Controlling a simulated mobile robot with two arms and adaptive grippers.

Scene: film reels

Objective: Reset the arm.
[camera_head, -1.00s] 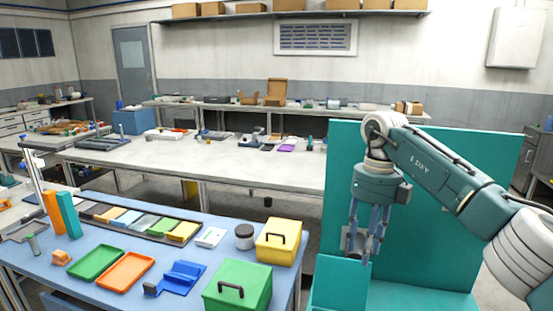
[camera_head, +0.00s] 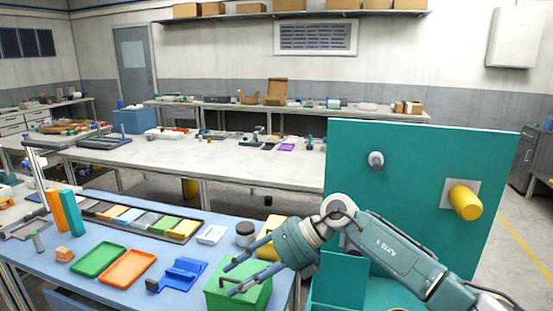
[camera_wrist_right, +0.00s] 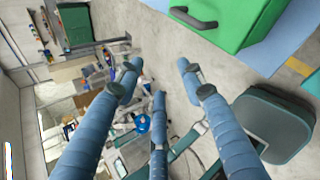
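My right gripper (camera_head: 230,278) reaches in from the right and points left. Its blue fingers overlap the green box (camera_head: 250,296) in the head view. In the right wrist view the fingers (camera_wrist_right: 158,78) are spread apart with nothing between them. The green box with its dark handle shows at the top of that view (camera_wrist_right: 240,22), outside the fingers. The upright teal panel (camera_head: 425,150) stands behind my right arm. It carries a grey peg (camera_head: 376,160) and a yellow cylinder (camera_head: 464,201) on a grey plate. My left gripper is not in view.
The blue table (camera_head: 60,285) holds a yellow box (camera_head: 270,232) partly behind my gripper, a dark-lidded jar (camera_head: 245,234), a blue holder (camera_head: 183,272), an orange tray (camera_head: 128,268) and a green tray (camera_head: 98,260). A long white bench (camera_head: 200,156) stands behind.

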